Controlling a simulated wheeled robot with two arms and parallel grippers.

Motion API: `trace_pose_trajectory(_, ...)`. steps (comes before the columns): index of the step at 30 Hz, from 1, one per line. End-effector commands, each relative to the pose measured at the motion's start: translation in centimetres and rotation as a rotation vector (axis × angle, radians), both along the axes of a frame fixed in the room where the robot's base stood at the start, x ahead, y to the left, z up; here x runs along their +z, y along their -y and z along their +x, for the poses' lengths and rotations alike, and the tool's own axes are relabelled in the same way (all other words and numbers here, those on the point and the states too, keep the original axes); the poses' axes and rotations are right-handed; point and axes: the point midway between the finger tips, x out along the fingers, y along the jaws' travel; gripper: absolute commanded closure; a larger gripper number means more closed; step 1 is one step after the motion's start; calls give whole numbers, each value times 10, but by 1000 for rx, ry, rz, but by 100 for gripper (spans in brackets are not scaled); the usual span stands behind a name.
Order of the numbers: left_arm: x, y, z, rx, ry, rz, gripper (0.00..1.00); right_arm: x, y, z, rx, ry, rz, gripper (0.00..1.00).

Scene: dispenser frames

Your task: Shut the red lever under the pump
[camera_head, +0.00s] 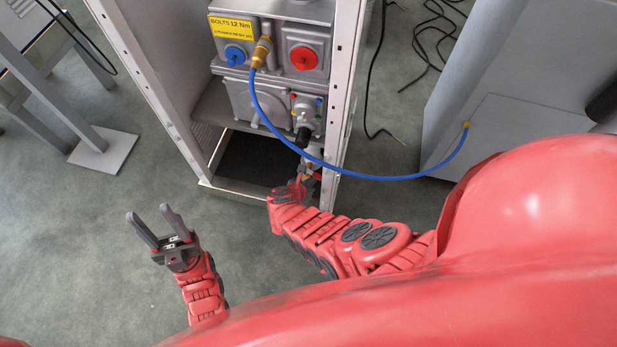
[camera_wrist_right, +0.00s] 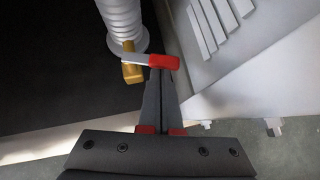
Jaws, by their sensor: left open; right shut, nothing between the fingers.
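The pump (camera_head: 240,100) is a grey metal unit inside the dispenser frame. In the right wrist view the red lever (camera_wrist_right: 164,62) has a pale arm and a red grip, and points sideways from a brass valve (camera_wrist_right: 132,72) under a white ribbed pipe (camera_wrist_right: 122,18). In the head view a small red part of the lever (camera_head: 317,175) shows beside my right gripper (camera_head: 303,178). That gripper is shut and empty, its fingertips at the red grip; I cannot tell whether they touch. My left gripper (camera_head: 152,212) is open and empty, above the floor, away from the frame.
A blue hose (camera_head: 350,174) runs from a brass fitting on the dispenser, across the front, to a grey cabinet (camera_head: 510,110) on the right. The dispenser's metal post (camera_head: 345,95) stands close to my right gripper. Black cables lie on the floor behind.

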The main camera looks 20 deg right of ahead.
Motion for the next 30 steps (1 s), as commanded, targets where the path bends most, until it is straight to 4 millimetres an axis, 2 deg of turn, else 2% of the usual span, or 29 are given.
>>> trace_pose_trajectory(7,7,0,0,0,0,0,50,1,5,1,38,-1,-3,100)
trace_pose_trajectory(30,9,0,0,0,0,1,50,-1,10,1,33,0,-2,100)
